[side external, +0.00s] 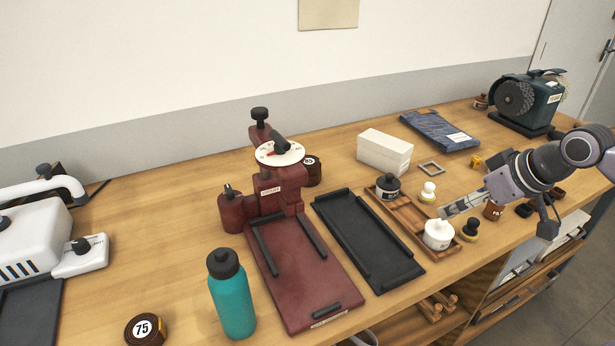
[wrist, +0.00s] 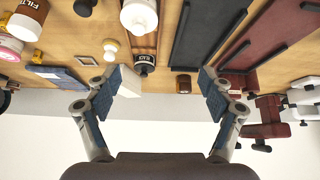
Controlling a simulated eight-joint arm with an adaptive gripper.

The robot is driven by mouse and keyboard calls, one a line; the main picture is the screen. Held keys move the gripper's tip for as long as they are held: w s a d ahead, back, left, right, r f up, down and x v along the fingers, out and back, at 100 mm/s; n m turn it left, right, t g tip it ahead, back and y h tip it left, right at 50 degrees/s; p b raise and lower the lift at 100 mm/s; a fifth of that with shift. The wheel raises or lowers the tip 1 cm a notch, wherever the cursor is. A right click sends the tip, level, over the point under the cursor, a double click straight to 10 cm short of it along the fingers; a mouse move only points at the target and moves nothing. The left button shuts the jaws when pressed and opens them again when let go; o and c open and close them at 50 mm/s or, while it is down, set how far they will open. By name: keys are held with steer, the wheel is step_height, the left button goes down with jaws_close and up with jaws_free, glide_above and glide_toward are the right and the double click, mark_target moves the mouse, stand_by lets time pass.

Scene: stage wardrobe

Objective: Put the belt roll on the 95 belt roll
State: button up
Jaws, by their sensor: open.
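A brown belt roll marked 75 (side external: 146,330) lies flat on the bench at the front left in the side view. Another brown roll (side external: 312,171), whose label seems to read 95, is behind the dark red press and partly hidden by it. A small brown roll (wrist: 183,84) in the wrist view, near the black tray's far end, seems to be the same one. My gripper (side external: 456,209) is at the right over the wooden tray, near a white jar, far from both rolls. In the wrist view its fingers (wrist: 165,84) are spread with nothing between them.
The dark red press (side external: 310,275) and black tray (side external: 368,240) fill the middle. A teal bottle (side external: 232,295) stands in front of the press. The wooden tray (side external: 408,217) holds jars. A white box (side external: 385,152) is behind it. Bare bench surrounds the 75 roll.

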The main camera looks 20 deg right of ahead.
steer(key=shift+m, duration=0.3)
steer(key=s+f, duration=0.3)
steer(key=shift+d, duration=0.3)
